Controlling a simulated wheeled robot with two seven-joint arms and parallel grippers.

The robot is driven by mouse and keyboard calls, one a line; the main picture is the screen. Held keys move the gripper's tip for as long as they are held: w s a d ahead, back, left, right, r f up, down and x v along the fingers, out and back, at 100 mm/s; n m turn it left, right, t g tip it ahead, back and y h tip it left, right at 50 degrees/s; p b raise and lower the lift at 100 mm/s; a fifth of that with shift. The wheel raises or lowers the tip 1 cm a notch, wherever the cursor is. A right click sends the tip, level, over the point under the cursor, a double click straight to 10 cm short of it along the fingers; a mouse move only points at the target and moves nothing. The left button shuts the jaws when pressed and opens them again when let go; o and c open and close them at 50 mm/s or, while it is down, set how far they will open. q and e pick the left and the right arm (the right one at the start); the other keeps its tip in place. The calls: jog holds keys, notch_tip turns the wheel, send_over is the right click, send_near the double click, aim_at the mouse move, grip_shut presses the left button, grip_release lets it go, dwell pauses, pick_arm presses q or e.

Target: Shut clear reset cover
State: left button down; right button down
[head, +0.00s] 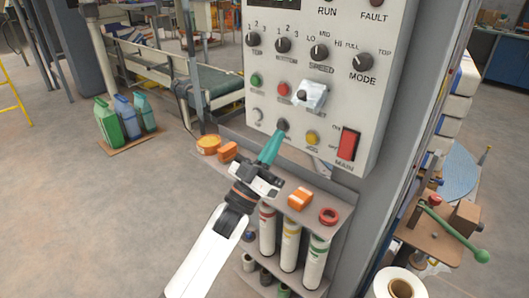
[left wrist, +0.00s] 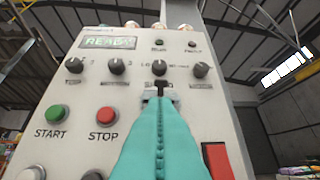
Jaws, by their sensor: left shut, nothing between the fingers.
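The clear reset cover (head: 313,94) is a pale, see-through flap on the grey control panel (head: 340,20), right of the red STOP button (head: 283,89). It appears to stand out from the panel, tilted open, with a dark spot at its lower left. My left gripper (head: 274,143) has teal fingers pressed together, empty, pointing up at the panel below and left of the cover. My right gripper is out of view.
Knobs sit above the cover, a green START button (head: 256,80) left of it, a yellow button (head: 312,138) and red MAIN switch (head: 347,145) below. A shelf (head: 262,184) with orange items and tubes lies under the panel. Open floor is at left.

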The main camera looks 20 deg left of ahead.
aim_at(309, 93)
pick_arm(q)
jog(key=w+d+r+p, duration=0.1)
jog(key=w+d+r, duration=0.1)
jog(key=w, duration=0.3)
jog(key=shift+w+d+r, duration=0.15)
jog(key=shift+w+d, duration=0.2)
jog(key=shift+r, duration=0.1)
dwell(1.2)
